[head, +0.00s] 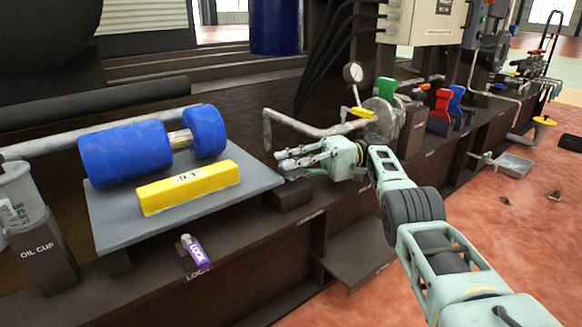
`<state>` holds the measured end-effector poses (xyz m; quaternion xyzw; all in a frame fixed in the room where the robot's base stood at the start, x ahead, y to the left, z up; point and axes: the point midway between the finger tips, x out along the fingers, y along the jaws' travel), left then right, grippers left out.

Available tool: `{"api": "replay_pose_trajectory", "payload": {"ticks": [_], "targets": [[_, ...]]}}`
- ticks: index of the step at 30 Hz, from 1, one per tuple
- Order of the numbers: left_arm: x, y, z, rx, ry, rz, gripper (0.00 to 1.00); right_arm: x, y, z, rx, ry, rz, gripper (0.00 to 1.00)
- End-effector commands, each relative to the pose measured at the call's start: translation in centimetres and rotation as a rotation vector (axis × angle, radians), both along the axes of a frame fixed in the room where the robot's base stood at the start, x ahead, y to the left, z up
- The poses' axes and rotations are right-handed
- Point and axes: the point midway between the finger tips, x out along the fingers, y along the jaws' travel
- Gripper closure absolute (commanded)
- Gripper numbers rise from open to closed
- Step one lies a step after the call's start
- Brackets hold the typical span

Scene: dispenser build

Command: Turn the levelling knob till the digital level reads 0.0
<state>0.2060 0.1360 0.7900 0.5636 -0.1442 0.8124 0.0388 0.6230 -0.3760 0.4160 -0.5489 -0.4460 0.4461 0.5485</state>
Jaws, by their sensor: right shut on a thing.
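The yellow digital level (205,191) lies on the grey plate (118,225), in front of a blue roller. Its small display seems to show 0.1, perhaps with a minus sign; the digits are small. My right gripper (285,163) reaches in from the right to the plate's right corner. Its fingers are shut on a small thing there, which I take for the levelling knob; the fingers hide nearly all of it. My left gripper is not in view.
A purple lock (198,254) sits on the ledge in front of the plate. An oil cup (20,200) stands at the left.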

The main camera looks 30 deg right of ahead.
Motion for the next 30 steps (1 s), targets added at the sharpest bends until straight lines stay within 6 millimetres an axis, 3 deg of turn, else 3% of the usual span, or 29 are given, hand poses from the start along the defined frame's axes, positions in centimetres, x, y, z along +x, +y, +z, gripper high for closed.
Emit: {"api": "replay_pose_trajectory", "payload": {"ticks": [12,13,15,30], "targets": [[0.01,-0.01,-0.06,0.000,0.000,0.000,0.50,-0.31,0.24,-0.44,-0.003,0.009,0.017,1.00],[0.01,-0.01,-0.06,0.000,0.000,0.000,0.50,-0.32,0.24,-0.44,-0.003,0.009,0.017,0.78],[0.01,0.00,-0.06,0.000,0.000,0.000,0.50,-0.32,0.24,-0.43,-0.003,0.009,0.017,0.72],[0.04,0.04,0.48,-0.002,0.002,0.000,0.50,0.13,-0.18,-0.32,-0.009,0.003,-0.024,0.72]]}}
